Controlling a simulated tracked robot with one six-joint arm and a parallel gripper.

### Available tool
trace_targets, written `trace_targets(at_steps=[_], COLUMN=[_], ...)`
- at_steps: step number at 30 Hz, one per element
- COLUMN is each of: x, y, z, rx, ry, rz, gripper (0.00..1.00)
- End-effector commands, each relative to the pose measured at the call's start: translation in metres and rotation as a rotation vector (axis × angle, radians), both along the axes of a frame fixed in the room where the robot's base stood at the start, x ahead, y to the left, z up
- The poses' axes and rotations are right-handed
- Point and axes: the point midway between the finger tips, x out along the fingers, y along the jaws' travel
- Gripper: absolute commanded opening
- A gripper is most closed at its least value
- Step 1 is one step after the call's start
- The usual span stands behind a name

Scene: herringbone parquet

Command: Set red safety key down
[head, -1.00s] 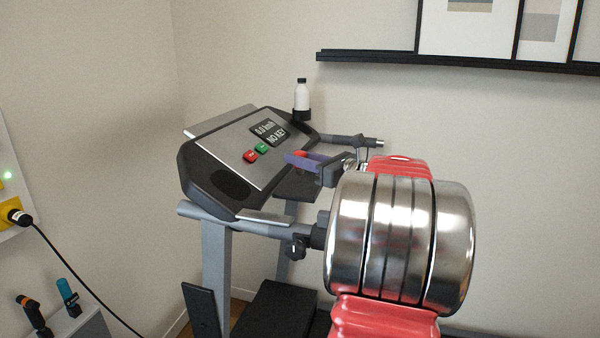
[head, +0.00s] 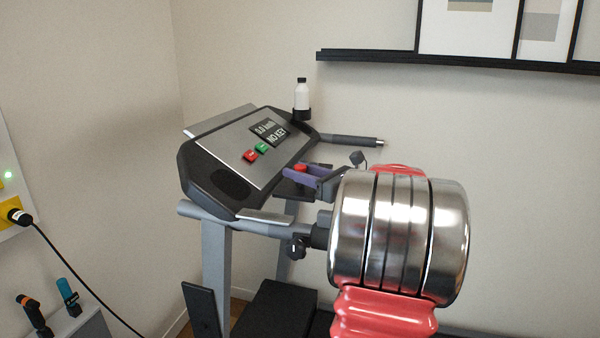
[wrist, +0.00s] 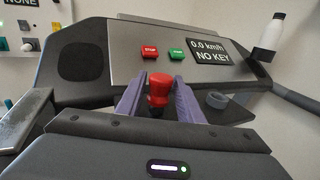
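The red safety key (wrist: 159,88) stands between the two purple fingertips of my gripper (wrist: 159,92) in the wrist view. The fingers appear to touch its sides, with the key upright. In the head view, the key (head: 301,168) shows as a small red patch at my gripper (head: 302,171). It is over or on a dark tray below the treadmill console (head: 232,160); the contact under the key is hidden. The console display (wrist: 209,51) reads "0.0 km/h NO KEY".
A grey ring (wrist: 217,100) lies right of the fingers. A white bottle (head: 302,95) stands at the console's far corner. Handrails (head: 350,140) flank the tray. Red STOP (wrist: 149,52) and green (wrist: 177,54) buttons are on the console. My own arm hides much at the right.

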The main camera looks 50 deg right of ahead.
Motion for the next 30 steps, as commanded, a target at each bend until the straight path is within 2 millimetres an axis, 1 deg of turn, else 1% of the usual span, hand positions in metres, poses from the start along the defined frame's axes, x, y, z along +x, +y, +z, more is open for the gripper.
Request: trace_targets(at_steps=[1,3,12,14,20,30], x=[0.0,0.0,0.0,-0.003,-0.025,-0.083], y=[0.0,0.0,0.0,-0.001,-0.001,-0.002], z=[0.0,0.0,0.002,0.003,0.003,0.003], rx=[0.0,0.0,-0.001,-0.001,-0.002,-0.001], ry=[0.0,0.0,0.0,0.0,-0.001,0.0], rz=[0.0,0.0,0.0,-0.001,-0.003,-0.005], gripper=[0.37,0.41,0.41,0.41,0.41,0.41])
